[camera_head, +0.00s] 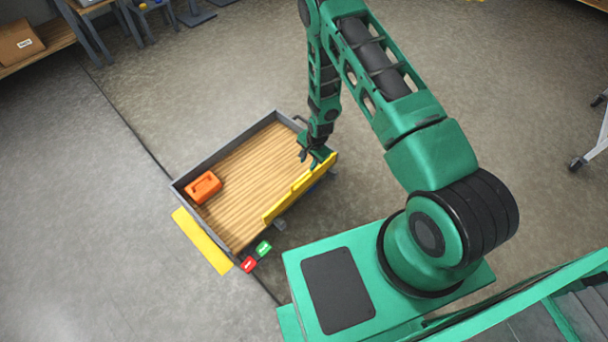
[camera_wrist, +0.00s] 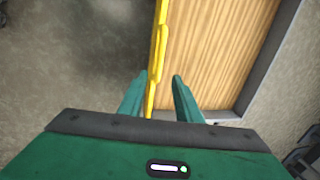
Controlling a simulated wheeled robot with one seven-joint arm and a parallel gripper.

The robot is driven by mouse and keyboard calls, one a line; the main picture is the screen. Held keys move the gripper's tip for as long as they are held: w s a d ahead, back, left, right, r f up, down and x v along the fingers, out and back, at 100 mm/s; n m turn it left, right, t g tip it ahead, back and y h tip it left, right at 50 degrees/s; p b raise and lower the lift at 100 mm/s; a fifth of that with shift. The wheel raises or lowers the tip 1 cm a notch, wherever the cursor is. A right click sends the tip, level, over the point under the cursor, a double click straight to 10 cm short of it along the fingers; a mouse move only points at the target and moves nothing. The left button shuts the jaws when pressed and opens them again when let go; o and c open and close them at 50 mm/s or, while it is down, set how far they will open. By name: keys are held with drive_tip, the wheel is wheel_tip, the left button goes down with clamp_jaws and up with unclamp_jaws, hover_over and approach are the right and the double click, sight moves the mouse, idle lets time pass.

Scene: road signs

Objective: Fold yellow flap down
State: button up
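The yellow flap (camera_head: 299,188) stands up along the right-hand long side of a low grey-walled bed with a wooden floor (camera_head: 245,180). My gripper (camera_head: 316,161) is at the far end of that flap. In the wrist view the flap (camera_wrist: 159,45) runs as a thin edge between the two fingers of my gripper (camera_wrist: 158,77). The fingers are apart, with a gap on both sides of the flap. A second yellow panel (camera_head: 203,243) lies outside the bed's near left end, seemingly flat and low.
An orange box (camera_head: 203,188) sits on the bed floor at the left. Red (camera_head: 249,264) and green (camera_head: 264,248) blocks with light markings are by the near corner. A shelf with a cardboard box (camera_head: 18,43) is far left. Floor around the bed is mostly clear.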

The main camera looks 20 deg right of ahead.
sight(303, 176)
drive_tip(key=f, duration=0.3)
drive_tip(key=w+f, duration=0.1)
drive_tip(key=f, duration=0.3)
drive_tip(key=a+f, duration=0.1)
drive_tip(key=f, duration=0.2)
drive_tip(key=shift+w+f, duration=0.4)
clamp_jaws()
